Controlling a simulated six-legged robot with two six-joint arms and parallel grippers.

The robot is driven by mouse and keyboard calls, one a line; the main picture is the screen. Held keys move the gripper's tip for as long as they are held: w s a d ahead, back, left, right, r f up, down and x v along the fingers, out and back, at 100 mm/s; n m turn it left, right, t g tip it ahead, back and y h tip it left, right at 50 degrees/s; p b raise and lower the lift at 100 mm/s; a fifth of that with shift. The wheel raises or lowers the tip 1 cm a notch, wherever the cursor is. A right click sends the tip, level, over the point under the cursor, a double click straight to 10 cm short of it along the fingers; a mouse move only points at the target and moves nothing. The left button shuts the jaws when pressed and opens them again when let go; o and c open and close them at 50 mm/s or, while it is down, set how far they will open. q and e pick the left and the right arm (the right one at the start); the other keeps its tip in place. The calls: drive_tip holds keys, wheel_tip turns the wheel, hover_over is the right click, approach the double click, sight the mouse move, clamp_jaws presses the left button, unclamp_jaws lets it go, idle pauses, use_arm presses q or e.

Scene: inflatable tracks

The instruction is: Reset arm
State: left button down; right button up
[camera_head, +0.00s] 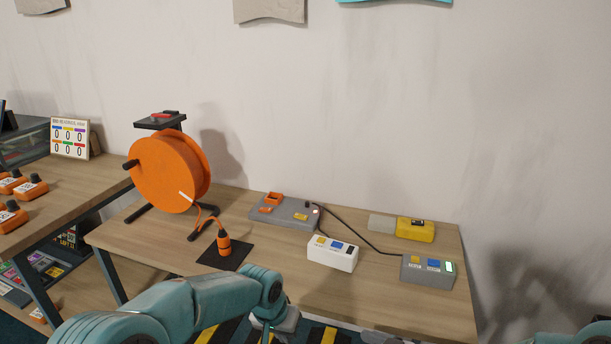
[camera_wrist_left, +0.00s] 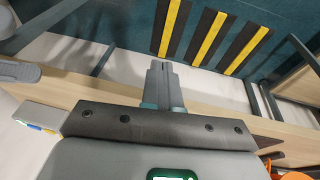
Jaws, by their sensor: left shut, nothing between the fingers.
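My left arm, teal, comes in from the lower left of the head view and bends down at the table's front edge. My left gripper shows in the left wrist view (camera_wrist_left: 165,75), its two grey fingers together with nothing between them. In that view it points out past the table edge, over the floor. In the head view its fingertips are hidden low in the picture. Of my right arm only a teal piece shows at the lower right corner; its gripper is out of view.
On the wooden table (camera_head: 150,240) stand an orange cable reel (camera_head: 165,170), an orange plug (camera_head: 224,243) on a black mat, a grey panel (camera_head: 285,212), a white box (camera_head: 332,254), a grey box (camera_head: 428,272) and a yellow device (camera_head: 415,230). Yellow-black stripes (camera_wrist_left: 208,38) mark the floor.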

use_arm(q)
drive_tip(key=s+a+f+n+g+h, duration=0.1)
drive_tip(key=s+a+f+n, duration=0.1)
drive_tip(key=s+f, duration=0.6)
drive_tip(key=s+a+f+n+g+h, duration=0.1)
drive_tip(key=s+a+f, duration=0.2)
drive_tip(key=s+f, duration=0.5)
use_arm(e)
drive_tip(key=s+f+m+g+h, duration=0.3)
drive_tip(key=s+f+m+h, duration=0.3)
drive_tip(key=s+f, duration=0.6)
use_arm(q)
drive_tip(key=s+a+f+n, duration=0.2)
drive_tip(key=s, duration=1)
drive_tip(key=shift+s+f+p, duration=0.2)
drive_tip(key=shift+s+p, duration=0.1)
drive_tip(key=shift+p, duration=0.1)
use_arm(e)
drive_tip(key=s+f+m+g, duration=0.4)
drive_tip(key=s+f, duration=0.3)
drive_tip(key=s, duration=0.4)
drive_tip(key=shift+s+d+g+h, duration=0.2)
drive_tip(key=shift+s+g+h, duration=0.2)
drive_tip(key=shift+g, duration=0.1)
use_arm(q)
drive_tip(key=shift+s, duration=0.1)
